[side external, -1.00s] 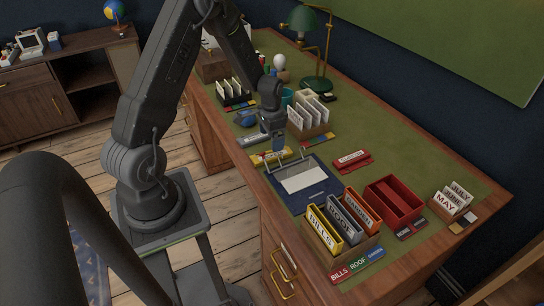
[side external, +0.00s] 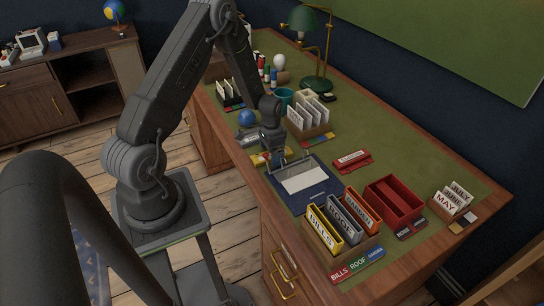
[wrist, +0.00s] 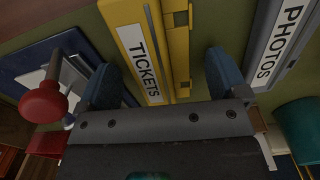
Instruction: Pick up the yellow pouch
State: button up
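The yellow pouch, labelled TICKETS, (wrist: 182,45) lies flat on the green desk top in the wrist view. In the side external view, only part of the yellow pouch (side external: 258,160) shows, beside and under my gripper. My gripper (wrist: 163,78) is open, with its two blue-grey fingers apart and the pouch between them in the picture. My gripper (side external: 277,160) points down over the pouch in the side view. I cannot tell whether the fingers touch it.
A grey pouch labelled PHOTOS (wrist: 278,42) lies close to the right finger. A red knob (wrist: 43,102) stands near the left finger. A blue tray (side external: 285,199) sits beside the pouch. A teal cup (side external: 285,95) and card boxes stand behind.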

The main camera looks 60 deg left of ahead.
jog(key=shift+s+f, duration=0.1)
jog(key=shift+f, duration=0.1)
jog(key=c, duration=1.3)
jog(key=shift+r, duration=0.55)
jog(key=r, duration=0.3)
jog(key=shift+s+a+r, duration=0.15)
jog(key=shift+a+r, duration=0.1)
jog(key=shift+r, duration=0.05)
jog(key=s+a+r, duration=0.6)
jog(key=s, duration=0.3)
jog(key=shift+n, duration=0.4)
jog(key=w+d, duration=0.4)
jog(key=d, duration=0.2)
jog(key=w+d, duration=0.5)
jog(key=d, duration=0.1)
jog(key=w+d, duration=0.4)
jog(key=d, duration=0.2)
jog(key=shift+w+d, duration=0.2)
jog(key=shift+w, duration=0.15)
